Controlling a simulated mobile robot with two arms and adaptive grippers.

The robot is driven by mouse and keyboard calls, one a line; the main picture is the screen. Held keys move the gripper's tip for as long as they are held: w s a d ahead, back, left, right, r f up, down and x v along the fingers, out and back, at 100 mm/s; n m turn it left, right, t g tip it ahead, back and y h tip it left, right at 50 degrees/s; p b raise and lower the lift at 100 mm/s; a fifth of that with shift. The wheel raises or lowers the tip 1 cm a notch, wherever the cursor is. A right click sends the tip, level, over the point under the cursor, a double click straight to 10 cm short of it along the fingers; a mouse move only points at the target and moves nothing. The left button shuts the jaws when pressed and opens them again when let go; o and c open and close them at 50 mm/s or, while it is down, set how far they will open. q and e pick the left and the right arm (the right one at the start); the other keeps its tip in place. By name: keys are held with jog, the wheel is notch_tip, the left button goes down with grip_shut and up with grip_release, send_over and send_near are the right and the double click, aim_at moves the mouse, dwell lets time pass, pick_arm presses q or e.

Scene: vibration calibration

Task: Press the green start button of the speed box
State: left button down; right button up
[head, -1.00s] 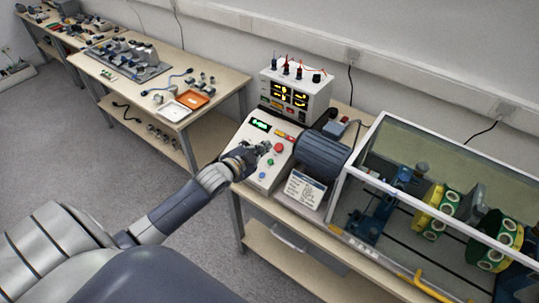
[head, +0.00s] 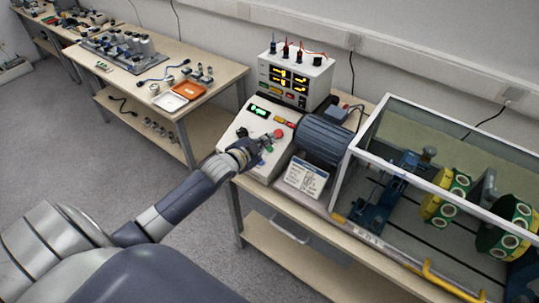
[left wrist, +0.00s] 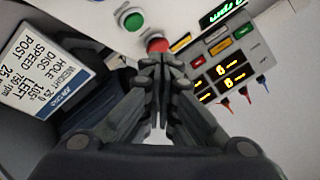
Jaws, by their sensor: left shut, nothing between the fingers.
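The speed box (head: 231,134) is a light box with a sloped panel and a lit green display (head: 258,111). Its red button (head: 278,133) shows right of my left gripper (head: 265,141) in the head view. In the left wrist view, the green start button (left wrist: 133,21) lies up and left of my fingertips (left wrist: 160,66), apart from them. The red button (left wrist: 158,44) there is just beyond the tips, its lower edge partly hidden by them. My left gripper is shut and empty over the panel. I cannot tell whether it touches. My right gripper is not in view.
A meter unit (head: 297,76) with lit yellow digits and leads stands behind the box. A dark motor (head: 323,140), a printed card (head: 306,178) and a glass-sided enclosure (head: 440,174) are to the right. Another bench (head: 222,82) with parts stands at the left.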

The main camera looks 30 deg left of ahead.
aim_at(270, 149)
pick_arm(q)
jog(key=shift+w+f+b, duration=0.2)
jog(key=shift+f+b, duration=0.1)
jog(key=shift+f, duration=0.25)
jog(key=shift+w+f+b, duration=0.2)
jog(key=shift+f+b, duration=0.05)
jog(key=shift+f, duration=0.25)
jog(key=shift+w+f+b, duration=0.3)
jog(key=shift+f, duration=0.05)
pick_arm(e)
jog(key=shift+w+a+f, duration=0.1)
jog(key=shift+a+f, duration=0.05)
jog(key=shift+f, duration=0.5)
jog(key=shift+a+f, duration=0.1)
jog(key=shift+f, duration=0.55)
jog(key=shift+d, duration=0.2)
pick_arm(q)
jog(key=shift+w+f, duration=0.15)
jog(key=shift+f, duration=0.2)
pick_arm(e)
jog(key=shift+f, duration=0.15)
